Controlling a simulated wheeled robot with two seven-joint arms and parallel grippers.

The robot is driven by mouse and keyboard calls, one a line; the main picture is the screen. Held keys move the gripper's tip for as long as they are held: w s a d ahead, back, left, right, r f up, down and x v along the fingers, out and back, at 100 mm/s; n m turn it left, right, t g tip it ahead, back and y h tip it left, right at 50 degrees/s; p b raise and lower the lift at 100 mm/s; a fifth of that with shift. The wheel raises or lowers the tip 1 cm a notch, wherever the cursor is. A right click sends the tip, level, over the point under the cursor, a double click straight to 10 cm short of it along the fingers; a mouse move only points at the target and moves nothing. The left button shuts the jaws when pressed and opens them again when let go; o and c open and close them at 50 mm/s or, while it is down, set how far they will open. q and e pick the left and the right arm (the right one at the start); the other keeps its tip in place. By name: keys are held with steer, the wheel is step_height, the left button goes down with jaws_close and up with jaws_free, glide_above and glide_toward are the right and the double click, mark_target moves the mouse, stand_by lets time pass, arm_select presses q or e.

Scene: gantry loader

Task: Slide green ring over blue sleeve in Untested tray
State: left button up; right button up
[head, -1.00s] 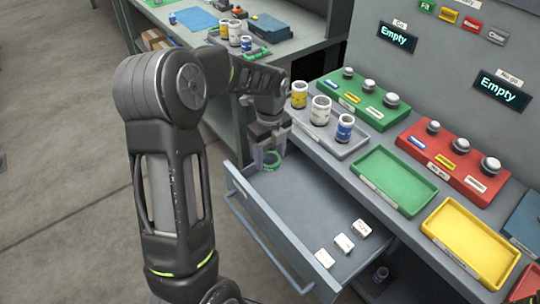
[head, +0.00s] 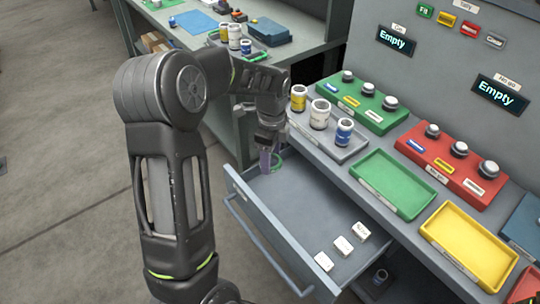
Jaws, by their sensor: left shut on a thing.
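My left gripper (head: 266,160) is shut on the green ring (head: 277,165), with its fingers pointing down over the back-left corner of the open drawer. The ring shows partly, to the right of the fingers. The blue sleeve (head: 344,132) stands upright in the grey tray (head: 340,151) on the bench, right of the gripper and apart from it. A white sleeve (head: 320,114) and a yellow sleeve (head: 299,98) stand in the same tray. The tray's label is too small to read. My right gripper is out of view.
The open drawer (head: 297,202) holds several white blocks (head: 342,245). Green (head: 359,107) and red (head: 452,163) button boxes stand behind the trays. An empty green tray (head: 396,187) and an empty yellow tray (head: 468,242) are to the right. Another bench (head: 292,47) stands behind.

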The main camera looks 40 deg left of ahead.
arm_select(q)
steer(key=w+d+r+n, duration=0.1)
steer(key=w+d+n, duration=0.1)
steer(key=d+n, duration=0.5)
steer(key=w+d+r+n, duration=0.2)
steer(key=d+n, duration=0.6)
steer(key=d, duration=0.2)
steer(key=shift+w+r, duration=0.25)
steer(key=shift+w, duration=0.05)
steer(key=shift+d, duration=0.1)
